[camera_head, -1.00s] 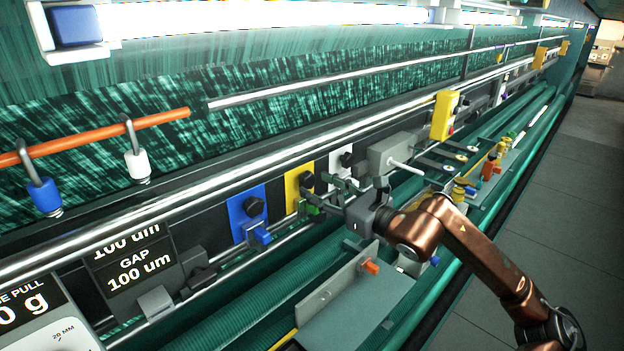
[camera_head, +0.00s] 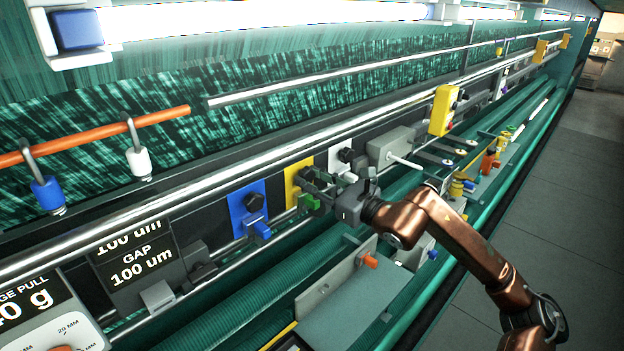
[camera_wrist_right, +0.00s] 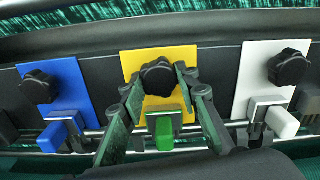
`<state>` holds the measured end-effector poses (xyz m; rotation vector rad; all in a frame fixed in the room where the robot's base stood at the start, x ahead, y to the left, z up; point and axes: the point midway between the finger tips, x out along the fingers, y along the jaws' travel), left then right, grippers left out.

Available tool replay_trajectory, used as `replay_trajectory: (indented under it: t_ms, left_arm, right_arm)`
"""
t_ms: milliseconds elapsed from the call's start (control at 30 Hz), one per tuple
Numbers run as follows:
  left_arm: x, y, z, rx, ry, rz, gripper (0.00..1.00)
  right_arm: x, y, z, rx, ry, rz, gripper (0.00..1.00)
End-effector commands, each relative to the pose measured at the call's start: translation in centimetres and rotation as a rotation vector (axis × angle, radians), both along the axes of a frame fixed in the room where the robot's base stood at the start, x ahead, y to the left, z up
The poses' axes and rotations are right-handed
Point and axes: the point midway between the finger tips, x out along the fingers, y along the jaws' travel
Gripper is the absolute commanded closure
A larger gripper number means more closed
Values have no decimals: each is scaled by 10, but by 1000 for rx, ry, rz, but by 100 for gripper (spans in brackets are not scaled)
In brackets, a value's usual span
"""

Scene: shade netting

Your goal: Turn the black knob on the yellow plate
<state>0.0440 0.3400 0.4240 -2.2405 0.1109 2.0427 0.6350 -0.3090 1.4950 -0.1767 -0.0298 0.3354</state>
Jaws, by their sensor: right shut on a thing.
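The yellow plate (camera_head: 291,185) is on the dark rail between a blue plate and a white plate. Its black knob (camera_wrist_right: 158,77) sits on the plate's upper middle in the right wrist view, and shows partly behind the fingers in the head view. My right gripper (camera_head: 316,182) reaches in from the right. Its two fingers stand either side of the knob and are shut on it. A green block (camera_wrist_right: 162,131) sits below the knob, between the fingers in the wrist view. My left gripper is not in view.
A grey tray (camera_head: 350,310) with an orange peg lies below. A yellow box (camera_head: 441,110) hangs farther right.

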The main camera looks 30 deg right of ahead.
Motion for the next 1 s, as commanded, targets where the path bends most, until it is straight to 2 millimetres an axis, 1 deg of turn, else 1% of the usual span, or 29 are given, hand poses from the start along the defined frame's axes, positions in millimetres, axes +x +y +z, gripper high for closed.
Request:
replay_trajectory:
  t_ms: [33,167,200,333,467,667,800,1000]
  left_arm:
    - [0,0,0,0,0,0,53]
    - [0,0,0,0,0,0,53]
    - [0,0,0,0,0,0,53]
    - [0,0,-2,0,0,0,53]
    - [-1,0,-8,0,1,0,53]
    - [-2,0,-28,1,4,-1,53]
    - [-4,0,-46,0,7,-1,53]
    - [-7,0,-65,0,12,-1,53]
  right_arm:
    - [0,0,0,0,0,0,86]
    - [0,0,0,0,0,0,94]
    - [0,0,0,0,0,0,95]
    - [0,0,0,6,2,0,95]
    - [0,0,-2,32,10,-1,95]
    - [0,0,-4,128,43,0,95]
    - [0,0,-5,233,78,0,95]
    - [0,1,-4,410,142,1,95]
